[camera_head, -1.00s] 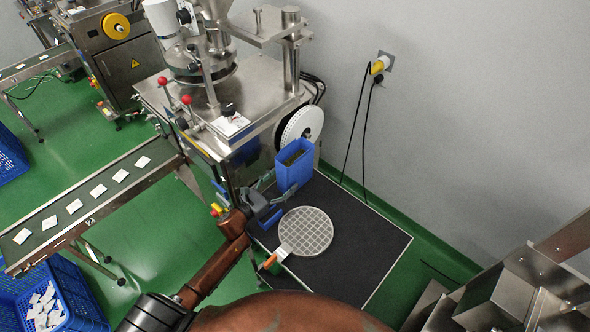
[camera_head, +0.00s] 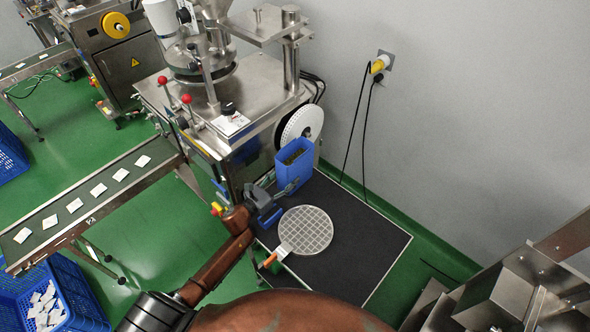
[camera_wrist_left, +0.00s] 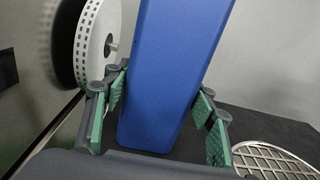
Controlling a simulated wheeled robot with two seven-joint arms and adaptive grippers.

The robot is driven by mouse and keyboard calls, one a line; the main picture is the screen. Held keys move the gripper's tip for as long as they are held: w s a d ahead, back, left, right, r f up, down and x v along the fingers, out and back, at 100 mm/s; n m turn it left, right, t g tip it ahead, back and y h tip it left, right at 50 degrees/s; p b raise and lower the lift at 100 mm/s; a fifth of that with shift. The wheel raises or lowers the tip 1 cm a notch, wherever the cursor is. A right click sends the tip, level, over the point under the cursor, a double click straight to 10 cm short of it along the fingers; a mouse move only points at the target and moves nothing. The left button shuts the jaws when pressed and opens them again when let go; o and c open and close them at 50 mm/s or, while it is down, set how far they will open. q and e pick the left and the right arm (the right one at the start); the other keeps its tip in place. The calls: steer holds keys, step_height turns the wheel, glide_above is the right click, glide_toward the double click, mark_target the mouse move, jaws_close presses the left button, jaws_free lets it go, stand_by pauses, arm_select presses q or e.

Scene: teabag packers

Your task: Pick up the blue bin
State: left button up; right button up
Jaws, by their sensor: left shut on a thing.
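The tall blue bin (camera_head: 293,168) stands upright on the dark mat, beside the steel packing machine. Its open top shows some brownish contents. My left gripper (camera_head: 285,190) is at the bin's lower near part, shut on it. In the left wrist view, the green-padded fingers of the gripper (camera_wrist_left: 160,112) lie on either side of the blue bin (camera_wrist_left: 168,75). The bin's base appears to rest on the dark surface; any small gap under it cannot be told. My right gripper is not in view.
A round mesh sieve (camera_head: 306,230) with an orange handle lies close to the bin on the dark mat (camera_head: 358,247). A white reel (camera_head: 303,122) and the packing machine (camera_head: 255,95) stand close behind and left. The mat's right side is clear.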

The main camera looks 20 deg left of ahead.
arm_select(q)
steer(key=c, duration=0.6)
steer(key=shift+r, duration=0.15)
steer(key=shift+c, duration=0.3)
steer(key=shift+r, duration=0.1)
steer(key=shift+r, duration=0.6)
steer(key=s+d+r, duration=0.7)
steer(key=s+r, duration=0.4)
steer(key=s, duration=0.1)
steer(key=shift+d+r+p, duration=0.2)
steer(key=shift+r+p, duration=0.05)
steer(key=shift+p, duration=0.1)
